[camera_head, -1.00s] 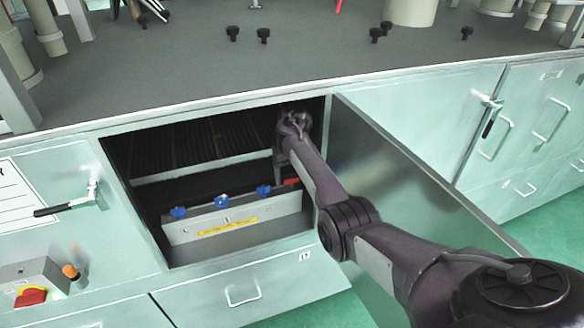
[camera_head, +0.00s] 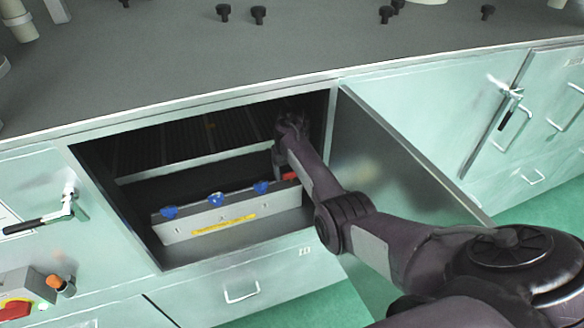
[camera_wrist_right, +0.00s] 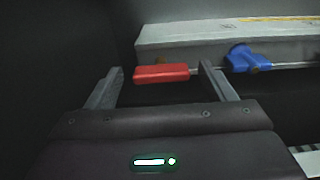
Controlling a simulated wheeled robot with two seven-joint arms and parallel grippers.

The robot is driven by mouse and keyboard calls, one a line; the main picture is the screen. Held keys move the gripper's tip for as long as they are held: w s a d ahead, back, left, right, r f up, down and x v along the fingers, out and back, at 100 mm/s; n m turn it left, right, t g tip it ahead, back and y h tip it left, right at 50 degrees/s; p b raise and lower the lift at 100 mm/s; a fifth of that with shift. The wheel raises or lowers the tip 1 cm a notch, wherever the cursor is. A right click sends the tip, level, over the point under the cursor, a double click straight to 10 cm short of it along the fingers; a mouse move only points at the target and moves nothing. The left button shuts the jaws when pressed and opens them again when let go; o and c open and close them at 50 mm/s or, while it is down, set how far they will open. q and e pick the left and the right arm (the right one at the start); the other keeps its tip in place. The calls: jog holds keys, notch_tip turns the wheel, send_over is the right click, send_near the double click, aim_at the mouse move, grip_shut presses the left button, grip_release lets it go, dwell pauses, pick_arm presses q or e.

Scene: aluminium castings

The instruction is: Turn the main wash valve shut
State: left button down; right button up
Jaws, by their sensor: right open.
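A red lever handle (camera_head: 290,177) shows at the right end of a pale valve panel (camera_head: 240,224) inside the open cabinet. In the right wrist view the red handle (camera_wrist_right: 161,73) lies crosswise between the fingertips of my right gripper (camera_wrist_right: 160,70), which is open. I cannot tell whether a finger touches it. Three blue handles (camera_head: 216,199) sit along the panel's top; one blue handle (camera_wrist_right: 245,58) is just right of the right finger. In the head view my right gripper (camera_head: 280,160) is partly hidden by its own wrist. No readable label names the valve. My left gripper is out of view.
The cabinet's side walls and top edge frame the reach. A black-handled latch (camera_head: 40,222) and a red knob (camera_head: 15,310) are outside at left.

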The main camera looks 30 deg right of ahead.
jog(key=shift+w+f, duration=0.1)
jog(key=shift+f, duration=0.15)
jog(key=shift+a+r, duration=0.1)
jog(key=shift+r, duration=0.05)
jog(key=shift+s+r, duration=0.1)
jog(key=shift+s, duration=0.2)
jog(key=shift+c, duration=0.3)
jog(key=shift+a, duration=0.1)
jog(key=shift+c, duration=2.5)
jog(key=c, duration=0.4)
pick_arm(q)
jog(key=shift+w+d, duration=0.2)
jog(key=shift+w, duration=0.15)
